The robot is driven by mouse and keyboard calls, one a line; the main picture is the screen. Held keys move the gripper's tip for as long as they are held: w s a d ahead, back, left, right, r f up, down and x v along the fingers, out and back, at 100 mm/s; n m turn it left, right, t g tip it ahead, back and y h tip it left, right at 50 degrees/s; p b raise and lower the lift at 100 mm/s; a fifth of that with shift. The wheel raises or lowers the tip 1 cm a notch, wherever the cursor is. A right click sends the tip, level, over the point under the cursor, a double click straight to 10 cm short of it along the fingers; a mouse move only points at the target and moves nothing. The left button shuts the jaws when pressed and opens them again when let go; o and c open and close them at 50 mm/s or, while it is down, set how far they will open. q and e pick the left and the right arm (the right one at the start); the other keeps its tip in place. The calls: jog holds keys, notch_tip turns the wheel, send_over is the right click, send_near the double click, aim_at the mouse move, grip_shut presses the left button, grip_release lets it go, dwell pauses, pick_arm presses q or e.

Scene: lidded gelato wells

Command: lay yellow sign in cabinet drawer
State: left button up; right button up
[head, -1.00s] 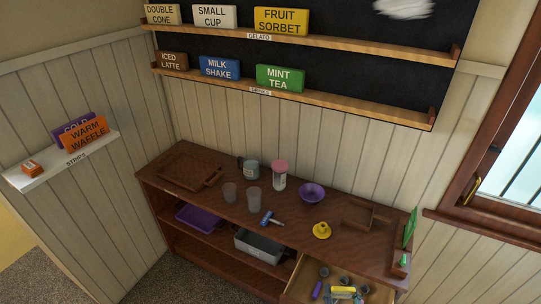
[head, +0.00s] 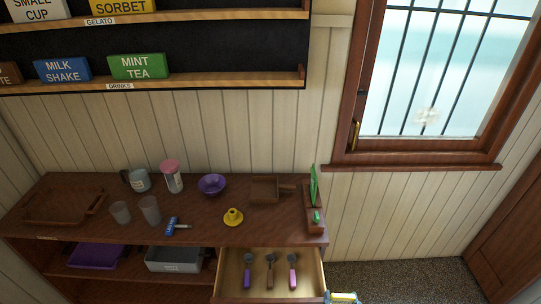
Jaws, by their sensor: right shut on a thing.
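My right gripper (head: 342,297) is at the bottom edge, just right of the open drawer's front corner. It is shut on a yellow sign (head: 343,295), of which only a small strip shows; no lettering can be read and most of it is cut off. The cabinet drawer (head: 320,272) is pulled open below the top right of the cabinet. Three scoops with purple, brown and pink handles lie in it, with bare floor around them. A yellow sorbet sign (head: 122,6) stands on the upper wall shelf. My left gripper is not in view.
The carpet right of the cabinet is clear.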

pick_arm(q)
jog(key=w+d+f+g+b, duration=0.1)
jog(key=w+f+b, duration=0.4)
jog(key=b, duration=1.4)
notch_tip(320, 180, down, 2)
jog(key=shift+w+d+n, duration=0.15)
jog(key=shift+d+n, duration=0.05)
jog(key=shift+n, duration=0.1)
pick_arm(e)
notch_tip(320, 180, down, 28)
jog(key=g, duration=0.2)
jog(key=shift+w, duration=0.2)
jog(key=shift+r, duration=0.1)
